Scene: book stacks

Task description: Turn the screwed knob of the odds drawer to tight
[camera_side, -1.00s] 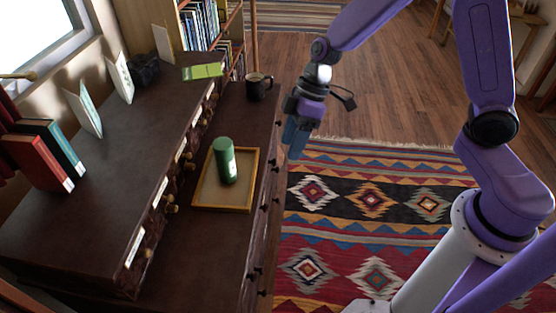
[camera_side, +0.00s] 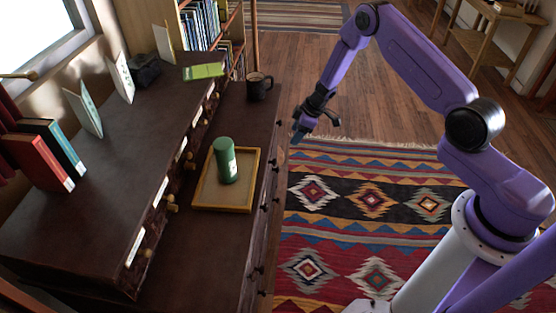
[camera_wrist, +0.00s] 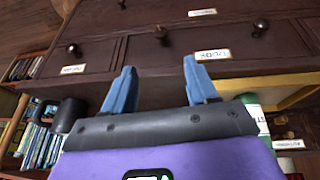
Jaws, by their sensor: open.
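In the wrist view a dark wooden drawer front carries a white label that seems to read ODDS upside down (camera_wrist: 213,55). One round dark knob (camera_wrist: 161,32) sits left of this label and another knob (camera_wrist: 260,26) right of it. I cannot tell which is the screwed one or how tight either is. My gripper (camera_wrist: 158,72) is open and empty, with two blue fingers. The left knob appears beyond and between its fingertips, apart from them. In the side view my gripper (camera_side: 299,133) hangs right of the dark cabinet, above the floor and rug edge.
A green cylinder (camera_side: 224,160) stands in a wooden-rimmed tray (camera_side: 208,208) on the lower cabinet top. A dark mug (camera_side: 259,87) stands behind it. Books (camera_side: 42,155) and cards stand on the upper top. Open floor lies right of the cabinet.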

